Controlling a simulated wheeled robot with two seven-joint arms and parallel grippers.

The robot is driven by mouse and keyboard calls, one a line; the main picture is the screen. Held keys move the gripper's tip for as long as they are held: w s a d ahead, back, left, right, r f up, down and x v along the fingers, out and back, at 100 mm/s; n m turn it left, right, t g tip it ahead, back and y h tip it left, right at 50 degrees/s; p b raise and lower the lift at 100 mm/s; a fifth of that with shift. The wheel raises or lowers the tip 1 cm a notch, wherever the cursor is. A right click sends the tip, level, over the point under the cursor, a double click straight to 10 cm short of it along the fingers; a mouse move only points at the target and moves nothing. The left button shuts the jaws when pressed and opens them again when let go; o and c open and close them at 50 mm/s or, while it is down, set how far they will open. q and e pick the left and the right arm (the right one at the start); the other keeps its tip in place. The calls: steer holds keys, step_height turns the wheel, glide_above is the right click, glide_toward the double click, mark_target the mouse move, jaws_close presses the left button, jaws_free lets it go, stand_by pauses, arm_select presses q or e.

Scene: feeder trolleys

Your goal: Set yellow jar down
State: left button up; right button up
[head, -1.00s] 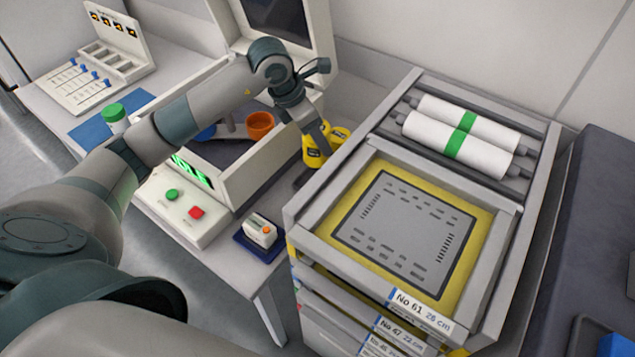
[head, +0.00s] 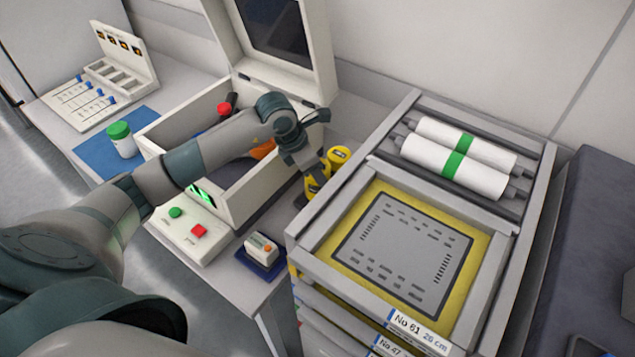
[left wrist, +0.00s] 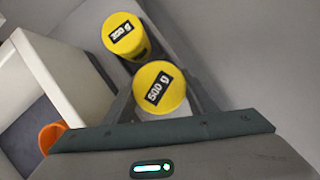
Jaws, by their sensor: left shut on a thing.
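My left gripper (left wrist: 166,98) is shut on a yellow jar with a "500 g" label (left wrist: 160,85) in the left wrist view. In the head view this jar (head: 313,188) is partly hidden by my left gripper (head: 312,184), in the gap between the white box and the frame trolley. A second yellow jar (head: 340,155) stands just behind it, and its labelled top also shows in the left wrist view (left wrist: 124,34). I cannot tell whether the held jar touches the table. My right gripper is not in view.
The open white box (head: 240,205) is close on the left, with an orange cup (head: 263,149) inside, mostly hidden by my arm. The trolley frame (head: 312,236) is close on the right. A green-lidded jar (head: 121,140) stands on a blue mat (head: 88,153).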

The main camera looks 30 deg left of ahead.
arm_select(q)
steer(key=shift+f+p, duration=0.3)
steer(key=shift+f, duration=1.2)
steer(key=shift+f+p, duration=0.25)
steer(key=shift+p, duration=0.05)
steer(key=shift+f, duration=0.15)
steer(key=o, duration=1.5)
